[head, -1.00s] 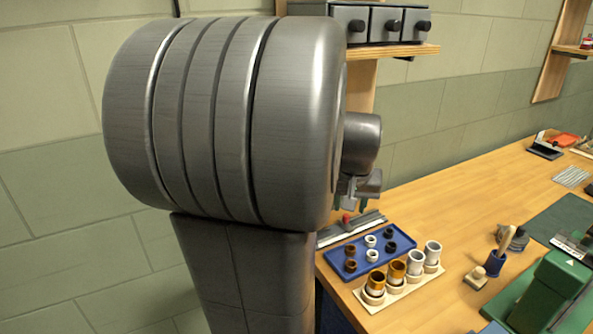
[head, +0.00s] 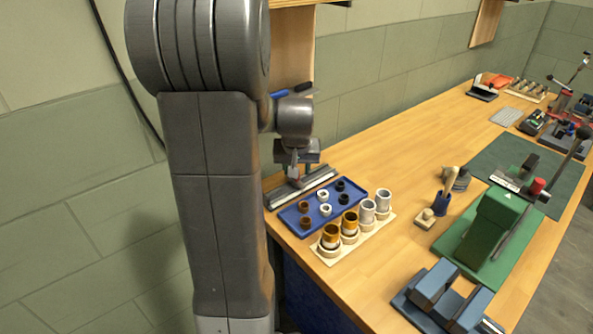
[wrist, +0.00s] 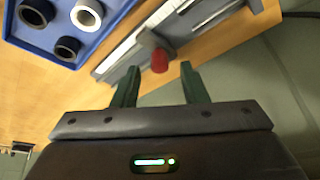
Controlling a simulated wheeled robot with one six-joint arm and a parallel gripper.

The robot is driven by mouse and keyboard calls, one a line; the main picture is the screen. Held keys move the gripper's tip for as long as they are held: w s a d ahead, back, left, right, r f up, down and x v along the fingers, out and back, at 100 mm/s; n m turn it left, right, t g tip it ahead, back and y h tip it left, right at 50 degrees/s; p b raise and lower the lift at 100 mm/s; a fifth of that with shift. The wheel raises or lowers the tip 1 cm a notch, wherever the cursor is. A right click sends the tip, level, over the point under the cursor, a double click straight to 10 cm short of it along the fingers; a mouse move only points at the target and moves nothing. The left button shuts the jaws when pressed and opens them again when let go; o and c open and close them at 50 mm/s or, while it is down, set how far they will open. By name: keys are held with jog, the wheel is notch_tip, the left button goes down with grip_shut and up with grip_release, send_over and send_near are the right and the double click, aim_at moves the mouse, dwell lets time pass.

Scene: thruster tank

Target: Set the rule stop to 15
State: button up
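The rule (head: 312,184) is a long grey metal bar lying on the bench beside the blue tray. In the wrist view the rule (wrist: 196,22) runs diagonally, and its stop shows as a grey block with a red knob (wrist: 159,60). My gripper (wrist: 160,74) is open, with its two green fingers on either side of the red knob and a gap to each. In the head view my gripper (head: 295,168) is over the rule and hides most of the stop. The scale marks are too small to read.
A blue tray (head: 290,218) with several brown, white and black rings lies close by. A pale rack (head: 330,258) of several cups stands in front of it. A green device (head: 490,232) is farther right.

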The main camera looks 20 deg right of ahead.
jog(key=shift+x, duration=0.75)
jog(key=shift+c, duration=0.3)
grip_shut()
jog(key=d, duration=0.1)
jog(key=w+d, duration=0.1)
jog(key=d, duration=0.1)
jog(key=w+d, duration=0.1)
jog(key=d, duration=0.1)
jog(key=shift+d, duration=0.2)
jog(key=shift+o, duration=0.3)
grip_release()
jog(key=shift+s+r, duration=0.1)
jog(key=shift+r, duration=0.05)
jog(key=v, duration=1.3)
jog(key=shift+r+p, duration=0.25)
jog(key=shift+p, duration=0.05)
